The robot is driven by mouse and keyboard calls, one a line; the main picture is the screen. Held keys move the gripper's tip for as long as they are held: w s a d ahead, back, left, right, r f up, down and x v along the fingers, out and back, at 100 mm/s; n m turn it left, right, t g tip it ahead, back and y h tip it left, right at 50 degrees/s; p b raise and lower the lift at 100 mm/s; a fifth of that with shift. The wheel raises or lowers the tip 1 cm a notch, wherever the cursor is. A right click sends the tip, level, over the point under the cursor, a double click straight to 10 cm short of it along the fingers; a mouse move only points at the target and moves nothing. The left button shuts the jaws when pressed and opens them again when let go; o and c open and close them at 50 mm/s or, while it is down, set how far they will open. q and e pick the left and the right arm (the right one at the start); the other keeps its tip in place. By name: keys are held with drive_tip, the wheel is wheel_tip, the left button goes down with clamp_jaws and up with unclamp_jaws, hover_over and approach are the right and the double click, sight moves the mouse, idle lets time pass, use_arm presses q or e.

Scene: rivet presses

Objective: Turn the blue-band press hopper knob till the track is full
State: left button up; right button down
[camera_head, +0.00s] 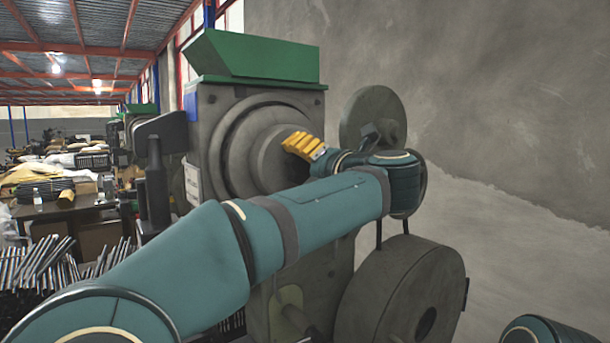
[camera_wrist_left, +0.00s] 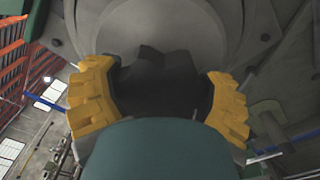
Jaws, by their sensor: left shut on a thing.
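The blue-band press (camera_head: 215,130) is a large grey machine with a green hopper (camera_head: 255,60) on top and a blue patch (camera_head: 191,107) at its upper left edge. My left gripper (camera_head: 291,145) has its yellow fingers at the round stepped disc on the press face. In the left wrist view my left gripper (camera_wrist_left: 163,72) has one finger on each side of a dark lobed knob (camera_wrist_left: 160,78) and is shut on it. The knob is hidden in the head view. I cannot make out the track or how full it is. My right gripper is out of view.
A large grey wheel (camera_head: 400,295) and a smaller disc (camera_head: 370,118) stand right of the press, near a bare wall (camera_head: 510,100). Another green-topped machine (camera_head: 137,108) stands behind left. Metal rods (camera_head: 50,265) and a cluttered table (camera_head: 60,210) lie at the left.

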use_arm(q)
drive_tip(key=shift+n+b, duration=0.3)
drive_tip(key=shift+n, duration=0.5)
drive_tip(key=o, duration=1.1)
drive_tip(key=shift+c, duration=0.2)
drive_tip(key=v, duration=1.2)
drive_tip(key=shift+r, duration=0.15)
